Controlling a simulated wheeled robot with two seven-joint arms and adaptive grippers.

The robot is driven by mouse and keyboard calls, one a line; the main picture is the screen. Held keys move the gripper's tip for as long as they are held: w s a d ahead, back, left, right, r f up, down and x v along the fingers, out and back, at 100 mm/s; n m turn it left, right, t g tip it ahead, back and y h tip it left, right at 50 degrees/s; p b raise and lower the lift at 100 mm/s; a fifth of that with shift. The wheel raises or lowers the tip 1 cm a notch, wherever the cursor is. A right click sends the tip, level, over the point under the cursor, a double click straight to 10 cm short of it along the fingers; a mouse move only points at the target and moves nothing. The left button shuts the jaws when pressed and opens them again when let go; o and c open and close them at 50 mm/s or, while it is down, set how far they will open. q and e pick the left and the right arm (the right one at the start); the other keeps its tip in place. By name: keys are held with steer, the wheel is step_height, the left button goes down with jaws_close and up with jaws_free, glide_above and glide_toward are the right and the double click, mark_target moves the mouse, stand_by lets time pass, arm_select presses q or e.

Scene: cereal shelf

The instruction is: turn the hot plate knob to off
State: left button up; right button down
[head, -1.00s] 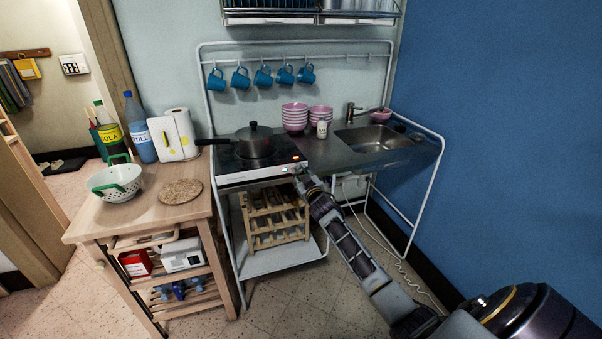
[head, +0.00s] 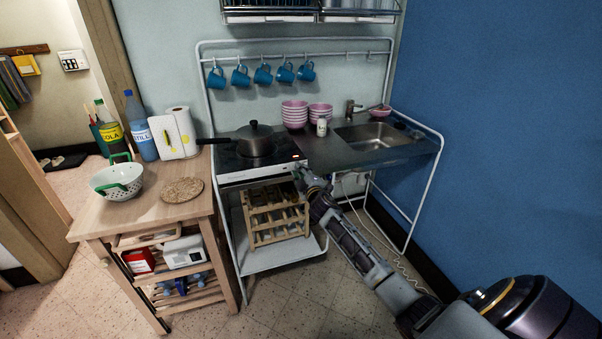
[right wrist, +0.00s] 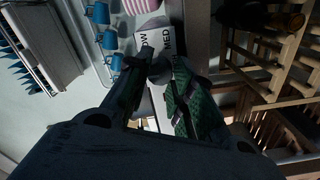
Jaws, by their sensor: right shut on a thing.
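The hot plate (head: 240,176) is set in the counter, its white front panel facing me. A dark lidded pot (head: 255,142) stands on it. My right gripper (head: 299,171) is at the right end of that panel. In the right wrist view, the gripper (right wrist: 161,66) is shut on the small round knob (right wrist: 160,75), its green-padded fingers on either side. The fingers partly hide the knob, and I cannot read its setting. A white panel with dark lettering (right wrist: 155,42) shows beyond it. An orange light glows on the cooktop's right side. My left gripper is not in view.
The pot's handle (head: 213,141) points left. Pink bowls (head: 294,115) and a white cup (head: 321,127) stand right of the hot plate, beside the sink (head: 372,134). A wooden rack (head: 275,214) sits below. A wooden trolley (head: 145,218) stands left.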

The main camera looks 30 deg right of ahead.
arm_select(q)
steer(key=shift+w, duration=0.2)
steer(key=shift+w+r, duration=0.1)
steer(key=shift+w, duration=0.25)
arm_select(e)
steer(key=c, duration=1.2)
jaws_free()
steer(key=shift+a, duration=0.1)
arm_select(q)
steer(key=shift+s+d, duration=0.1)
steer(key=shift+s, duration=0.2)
arm_select(e)
steer(key=shift+v, duration=5.95)
